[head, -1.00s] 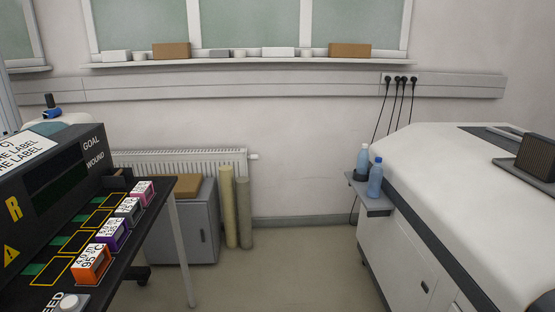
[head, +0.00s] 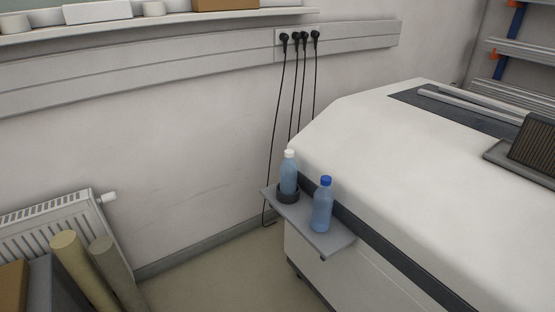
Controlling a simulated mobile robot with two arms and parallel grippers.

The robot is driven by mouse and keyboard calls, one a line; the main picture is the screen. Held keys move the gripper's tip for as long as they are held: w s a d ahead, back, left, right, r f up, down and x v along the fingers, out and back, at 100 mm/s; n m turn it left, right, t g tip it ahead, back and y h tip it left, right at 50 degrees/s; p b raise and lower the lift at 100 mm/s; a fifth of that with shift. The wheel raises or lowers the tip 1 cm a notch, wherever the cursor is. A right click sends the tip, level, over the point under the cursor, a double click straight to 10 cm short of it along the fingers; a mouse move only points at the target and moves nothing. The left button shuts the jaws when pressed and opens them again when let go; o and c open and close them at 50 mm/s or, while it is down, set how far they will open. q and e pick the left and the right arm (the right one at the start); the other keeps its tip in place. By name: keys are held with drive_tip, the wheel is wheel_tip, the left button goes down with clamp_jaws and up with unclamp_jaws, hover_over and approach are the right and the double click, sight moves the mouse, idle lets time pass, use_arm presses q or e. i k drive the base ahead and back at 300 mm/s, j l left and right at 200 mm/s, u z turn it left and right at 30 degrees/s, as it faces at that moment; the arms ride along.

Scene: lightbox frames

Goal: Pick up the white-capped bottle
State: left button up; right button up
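The white-capped bottle (head: 289,174) is light blue and stands upright in a dark round holder (head: 288,194) on a small grey shelf (head: 318,240). A blue-capped bottle (head: 322,206) stands upright on the same shelf, to the right and nearer to me, apart from the white-capped one. The holder hides the base of the white-capped bottle. Neither of my grippers shows in the head view.
The shelf juts from the side of a large white machine (head: 400,160). Black cables (head: 282,110) hang from wall sockets behind the shelf. A radiator (head: 60,225) and two upright rolls (head: 85,270) are at the lower left. Floor (head: 225,285) is clear before the shelf.

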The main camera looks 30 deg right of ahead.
sight(289, 168)
drive_tip(key=i+u, duration=0.3)
drive_tip(key=i, duration=0.35)
drive_tip(key=i+l+u, duration=0.35)
drive_tip(key=i, duration=0.3)
drive_tip(key=i+j+z, duration=0.25)
drive_tip(key=i+z, duration=0.15)
drive_tip(key=i+j+z, duration=0.4)
drive_tip(key=k+l, duration=0.05)
